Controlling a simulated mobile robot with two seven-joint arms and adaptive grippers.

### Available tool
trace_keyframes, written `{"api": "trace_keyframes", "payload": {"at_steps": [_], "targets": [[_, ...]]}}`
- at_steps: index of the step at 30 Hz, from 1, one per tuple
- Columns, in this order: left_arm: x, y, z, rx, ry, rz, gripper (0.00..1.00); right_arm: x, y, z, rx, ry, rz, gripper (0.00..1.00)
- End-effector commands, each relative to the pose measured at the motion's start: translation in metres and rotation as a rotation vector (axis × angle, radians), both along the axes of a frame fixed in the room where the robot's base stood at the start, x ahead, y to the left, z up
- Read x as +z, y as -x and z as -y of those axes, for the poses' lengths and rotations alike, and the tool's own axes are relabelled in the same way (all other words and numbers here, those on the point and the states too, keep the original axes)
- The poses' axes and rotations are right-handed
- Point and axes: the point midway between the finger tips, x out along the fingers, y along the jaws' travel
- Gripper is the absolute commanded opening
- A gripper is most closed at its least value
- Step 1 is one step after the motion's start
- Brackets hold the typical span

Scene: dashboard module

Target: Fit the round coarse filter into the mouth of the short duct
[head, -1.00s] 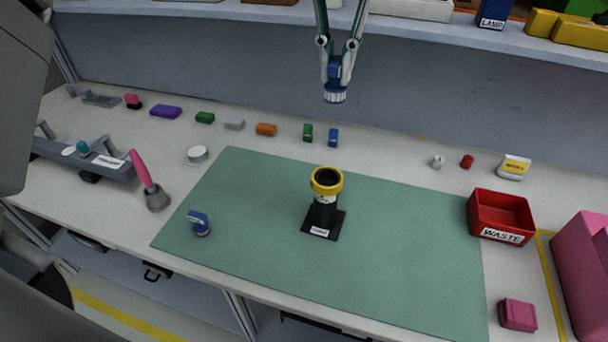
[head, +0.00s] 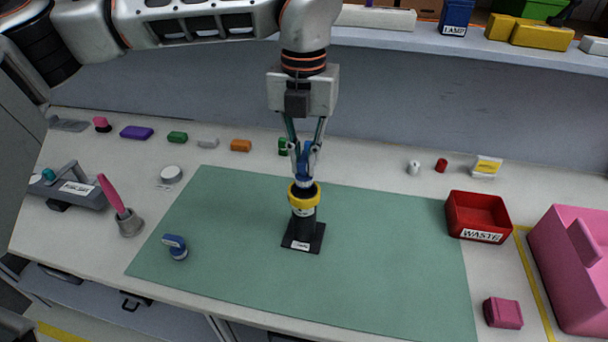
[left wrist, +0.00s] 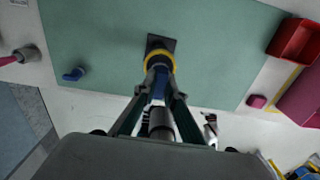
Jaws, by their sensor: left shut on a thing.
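My left gripper (head: 304,172) points down, shut on the blue grip of a round filter (head: 304,184) with a pale ribbed rim. The filter is over the duct's mouth, its lower edge at the yellow collar; I cannot tell whether it is inside. In the left wrist view the fingers (left wrist: 158,92) hide most of the filter and overlap the yellow collar (left wrist: 160,58). My right gripper is not in view.
A second blue-handled round piece (head: 176,247) lies on the mat's left. A pink-handled brush in a grey holder (head: 129,222) stands further left. A red waste bin (head: 478,217), a pink block (head: 503,313) and a pink crate (head: 570,270) are right. The mat around the duct is clear.

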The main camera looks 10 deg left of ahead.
Motion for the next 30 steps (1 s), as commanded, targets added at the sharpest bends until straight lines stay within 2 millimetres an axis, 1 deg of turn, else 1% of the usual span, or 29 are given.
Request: {"api": "trace_keyframes", "payload": {"at_steps": [6,9,17,21,22,23,24,30], "targets": [[-0.029,0.001,0.0,-0.001,-0.001,-0.006,0.0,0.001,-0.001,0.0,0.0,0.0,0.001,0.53],[-0.04,0.001,0.0,-0.001,0.0,-0.004,0.0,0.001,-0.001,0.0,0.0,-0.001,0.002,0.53],[-0.041,0.0,0.0,-0.001,0.0,-0.002,0.0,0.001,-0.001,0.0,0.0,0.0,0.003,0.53],[-0.045,0.0,0.0,-0.001,0.0,-0.002,0.0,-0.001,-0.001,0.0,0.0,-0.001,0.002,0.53],[-0.044,0.0,0.0,-0.001,0.0,-0.002,0.18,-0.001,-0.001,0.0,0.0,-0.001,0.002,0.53],[-0.044,0.0,0.0,-0.001,0.0,-0.002,0.26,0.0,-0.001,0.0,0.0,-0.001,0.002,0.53],[-0.044,0.0,0.0,-0.001,0.0,-0.002,0.27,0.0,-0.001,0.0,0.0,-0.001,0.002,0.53],[-0.044,0.0,0.0,-0.001,0.0,-0.001,0.27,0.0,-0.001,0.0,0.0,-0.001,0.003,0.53]]}}
